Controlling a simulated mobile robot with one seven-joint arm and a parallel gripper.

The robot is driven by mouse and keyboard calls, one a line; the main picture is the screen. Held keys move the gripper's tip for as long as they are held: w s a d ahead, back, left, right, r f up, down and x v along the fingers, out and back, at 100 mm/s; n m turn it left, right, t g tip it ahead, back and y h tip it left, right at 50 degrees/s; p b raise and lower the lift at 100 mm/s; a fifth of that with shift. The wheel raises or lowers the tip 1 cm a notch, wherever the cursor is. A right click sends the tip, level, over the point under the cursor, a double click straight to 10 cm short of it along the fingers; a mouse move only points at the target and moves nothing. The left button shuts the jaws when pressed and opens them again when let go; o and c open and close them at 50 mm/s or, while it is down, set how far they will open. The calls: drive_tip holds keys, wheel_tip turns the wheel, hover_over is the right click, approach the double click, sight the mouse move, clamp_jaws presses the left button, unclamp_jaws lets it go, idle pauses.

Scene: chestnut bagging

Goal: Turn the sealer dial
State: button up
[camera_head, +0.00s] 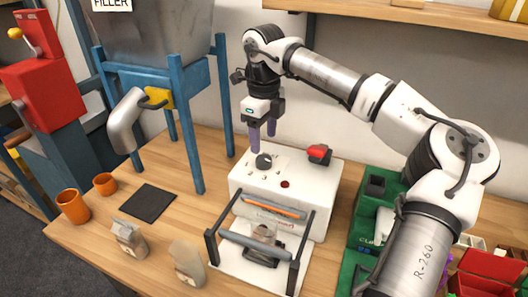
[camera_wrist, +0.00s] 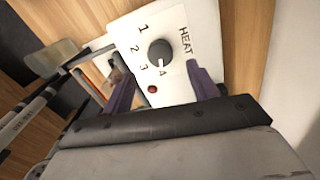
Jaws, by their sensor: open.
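The white sealer (camera_head: 250,188) stands on the wooden table in the head view. Its dark round dial (camera_head: 264,161) sits on the top panel.
A red switch (camera_head: 319,153) and a small red lamp (camera_head: 285,184) are on the sealer top. The sealing bar (camera_head: 256,243) is at its front, with a bag under it. Paper bags (camera_head: 187,263) and orange cups (camera_head: 72,206) stand left. A blue filler frame (camera_head: 190,133) rises behind.

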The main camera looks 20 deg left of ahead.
sight(264, 158)
wheel_tip(264, 158, down, 6)
drive_tip(key=shift+f+p, duration=0.1)
drive_tip(key=shift+p, duration=0.35)
drive_tip(key=shift+c, duration=0.3)
drive_tip(key=c, duration=0.9)
